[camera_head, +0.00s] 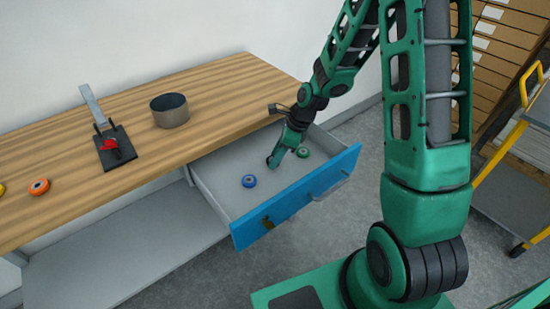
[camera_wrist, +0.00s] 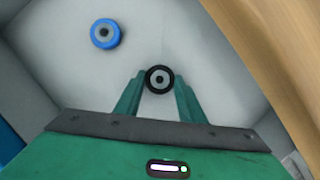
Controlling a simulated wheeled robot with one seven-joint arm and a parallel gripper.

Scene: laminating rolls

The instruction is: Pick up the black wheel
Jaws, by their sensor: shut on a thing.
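The black wheel (camera_wrist: 159,79) has a grey centre and sits between the fingertips of my gripper (camera_wrist: 157,84) in the wrist view. The fingers are shut on it from both sides. In the head view my gripper (camera_head: 274,160) reaches down inside the open drawer (camera_head: 222,191); the wheel is mostly hidden there by the fingers. I cannot tell whether the wheel touches the drawer floor.
A blue wheel (camera_head: 249,181) lies in the drawer left of my gripper, also in the wrist view (camera_wrist: 105,33). On the wooden table (camera_head: 215,95) stand a metal pot (camera_head: 170,111), a clamp device (camera_head: 116,150) and an orange wheel (camera_head: 39,186).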

